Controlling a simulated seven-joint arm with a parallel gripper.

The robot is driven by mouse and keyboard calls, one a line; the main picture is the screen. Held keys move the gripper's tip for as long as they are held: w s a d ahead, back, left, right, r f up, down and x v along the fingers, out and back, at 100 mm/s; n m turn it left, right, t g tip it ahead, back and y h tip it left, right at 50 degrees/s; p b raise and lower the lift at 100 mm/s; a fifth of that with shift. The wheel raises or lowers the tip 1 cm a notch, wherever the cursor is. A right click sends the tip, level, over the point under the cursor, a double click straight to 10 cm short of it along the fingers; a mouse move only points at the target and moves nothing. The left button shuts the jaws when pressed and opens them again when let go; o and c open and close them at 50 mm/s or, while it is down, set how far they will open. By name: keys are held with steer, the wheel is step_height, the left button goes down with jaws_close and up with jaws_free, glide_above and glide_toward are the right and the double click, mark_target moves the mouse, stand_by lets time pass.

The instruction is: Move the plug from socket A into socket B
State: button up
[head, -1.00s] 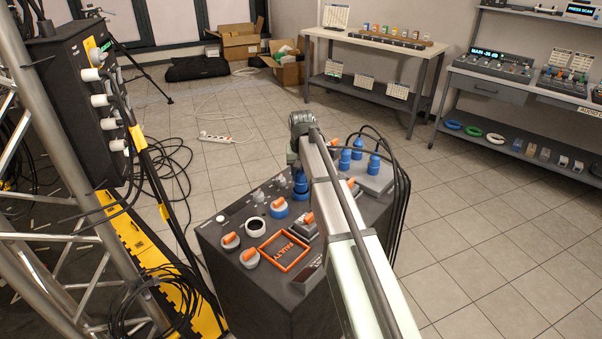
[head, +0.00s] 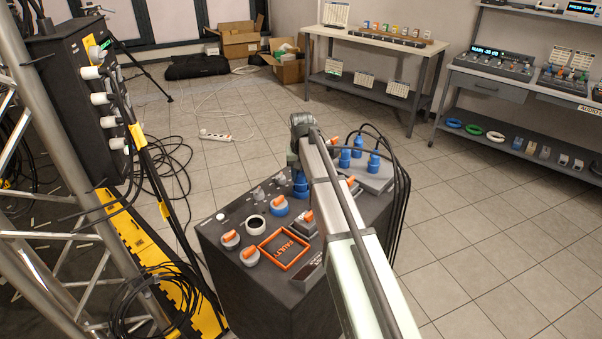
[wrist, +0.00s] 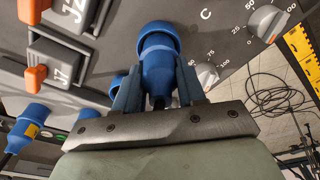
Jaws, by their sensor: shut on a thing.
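My gripper (wrist: 156,75) is shut on a blue plug (wrist: 158,48), with one finger on each side of its body in the wrist view. The plug's wide collar points toward the dark panel. I cannot tell whether it is seated in a socket or just above one. In the head view the blue plug (head: 300,184) shows below my wrist, at the back of the dark console top (head: 226,236). My arm hides part of the console. Labels for sockets A and B are not readable; a letter C shows on the panel in the wrist view.
Orange-handled switches (head: 230,240), a round black-holed fitting (head: 255,227) and an orange FAULTY frame (head: 284,250) sit on the console. A truss (head: 50,200) stands left.

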steer(key=shift+f, duration=0.85)
stand_by(0.3)
steer(key=o, duration=1.8)
steer(key=shift+r, duration=4.5)
